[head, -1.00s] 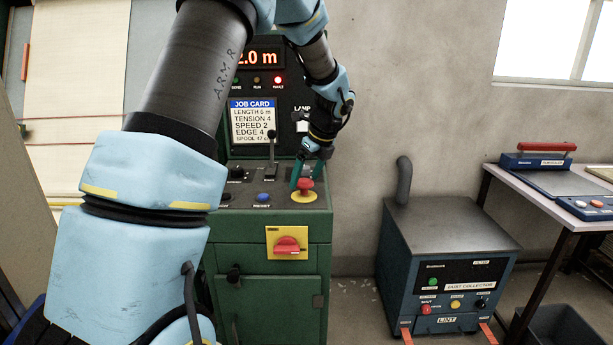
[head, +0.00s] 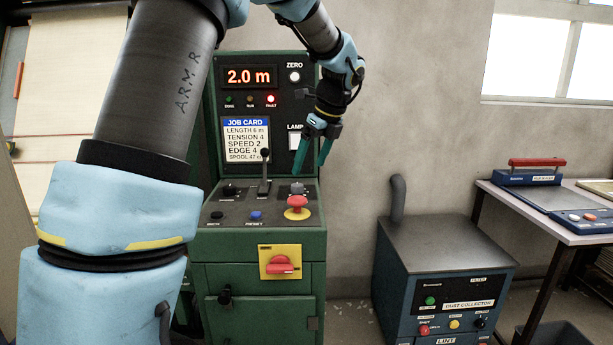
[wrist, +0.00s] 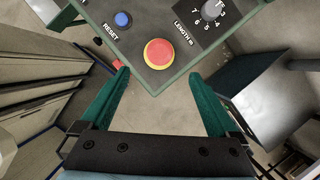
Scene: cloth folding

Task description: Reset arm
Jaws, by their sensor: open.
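My gripper (head: 310,168) is open and empty above the right side of the green machine's control panel. In the wrist view, its green fingers (wrist: 160,75) are spread, with the red mushroom button (wrist: 159,53) ahead between them and nothing gripped. The same red button (head: 297,204) sits on a yellow base near the panel's front right in the head view, below the fingertips and apart from them. My arm reaches from the left of the head view, is bent at the top and points its gripper down. A blue button (wrist: 122,19) labelled RESET lies left of the red one.
The green machine (head: 226,279) has a lit 2.0 m display (head: 249,77), a red fault lamp, a job card (head: 247,140), an upright black lever (head: 264,172) and a red rotary switch (head: 280,264). A dust collector (head: 447,262) and a table (head: 560,233) stand right.

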